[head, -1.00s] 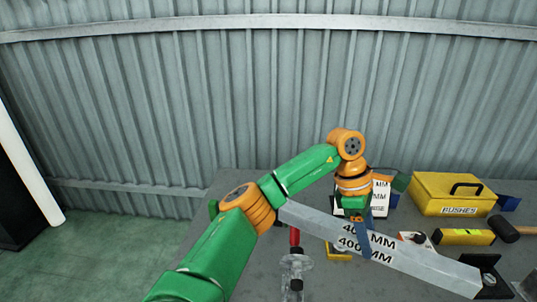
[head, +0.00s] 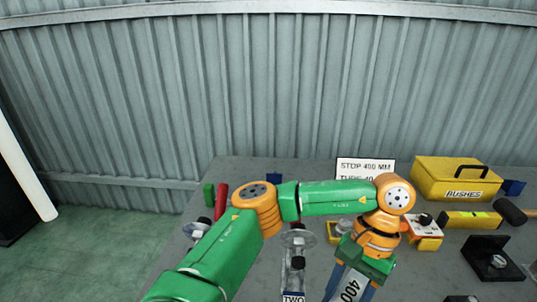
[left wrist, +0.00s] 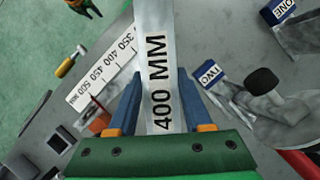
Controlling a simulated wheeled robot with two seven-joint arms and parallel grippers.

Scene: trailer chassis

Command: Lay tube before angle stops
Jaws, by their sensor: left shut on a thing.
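My left gripper (head: 350,277) is shut on a grey tube (head: 352,288) marked 400 MM. In the left wrist view the tube (left wrist: 153,45) runs lengthwise away from the gripper, between the blue fingers (left wrist: 158,105). In the head view only a short part of the tube shows, cut off by the bottom edge. A sign (head: 362,168) reads STOP 400 MM, its lower line partly hidden by my arm. A blue-edged block labelled TWO (left wrist: 210,73) and one labelled ONE (left wrist: 281,10) show in the wrist view. I cannot tell which parts are the angle stops.
A white scale strip (left wrist: 103,72) marked 350 to 500 lies left of the tube in the wrist view. A yellow BUSHES box (head: 458,185), a yellow level (head: 470,220), a mallet (head: 510,211) and a black square piece (head: 490,259) stand on the right of the grey bench (head: 235,172).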

